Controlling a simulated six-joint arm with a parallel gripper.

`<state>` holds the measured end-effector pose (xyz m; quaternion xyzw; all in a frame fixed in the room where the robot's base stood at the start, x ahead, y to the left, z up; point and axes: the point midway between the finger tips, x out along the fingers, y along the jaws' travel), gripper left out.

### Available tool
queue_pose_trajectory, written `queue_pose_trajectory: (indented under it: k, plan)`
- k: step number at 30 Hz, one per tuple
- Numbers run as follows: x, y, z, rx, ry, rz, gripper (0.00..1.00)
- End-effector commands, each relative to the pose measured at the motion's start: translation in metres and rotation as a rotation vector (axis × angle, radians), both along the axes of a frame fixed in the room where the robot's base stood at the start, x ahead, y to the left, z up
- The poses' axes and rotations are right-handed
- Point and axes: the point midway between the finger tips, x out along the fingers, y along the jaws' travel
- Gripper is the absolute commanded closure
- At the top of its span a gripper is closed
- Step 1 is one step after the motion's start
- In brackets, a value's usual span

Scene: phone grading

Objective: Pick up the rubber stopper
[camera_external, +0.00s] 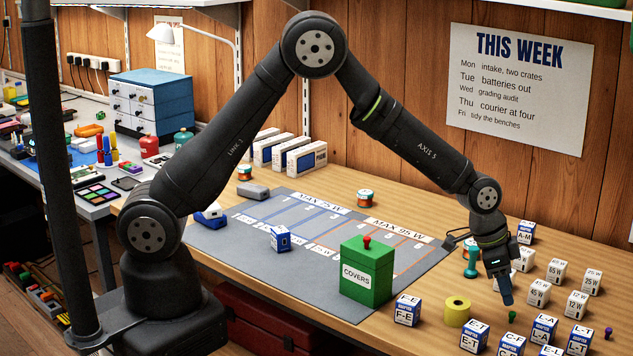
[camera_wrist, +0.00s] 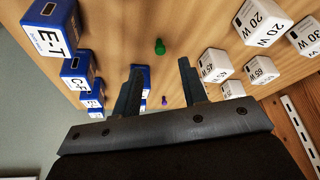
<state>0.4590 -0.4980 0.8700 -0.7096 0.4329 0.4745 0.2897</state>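A small green stopper-like piece (camera_external: 512,316) sits on the wooden bench just right of and below my gripper (camera_external: 506,298) in the external view. In the wrist view the green piece (camera_wrist: 160,46) is just beyond and between my fingertips (camera_wrist: 160,66). A small purple piece of similar size (camera_external: 608,332) stands near the right edge; it also shows in the wrist view (camera_wrist: 164,100), between the fingers. I cannot tell for certain which of the two is the rubber stopper. My gripper points down, its fingers apart with nothing held.
Blue-and-white adapter boxes (camera_external: 474,337) stand close in front, and white wattage cubes (camera_external: 538,292) stand behind and right. A yellow roll (camera_external: 457,311) is left of my gripper. A green COVERS box (camera_external: 367,274) stands on the grey mat (camera_external: 330,225). A teal piece (camera_external: 471,263) is behind.

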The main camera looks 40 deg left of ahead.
Motion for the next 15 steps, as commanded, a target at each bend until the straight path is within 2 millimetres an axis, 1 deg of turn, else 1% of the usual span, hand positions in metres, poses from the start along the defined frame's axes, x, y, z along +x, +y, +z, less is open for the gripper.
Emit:
queue_pose_trajectory:
  k: [4,9,12,15]
  plan:
    - [0.001,-0.003,-0.008,0.0,0.0,0.0,0.61]
    - [0.005,-0.009,-0.032,0.001,0.002,0.0,0.61]
    - [0.008,-0.013,-0.042,0.0,0.0,0.001,0.61]
    - [0.009,-0.015,-0.049,0.0,0.0,0.001,0.61]
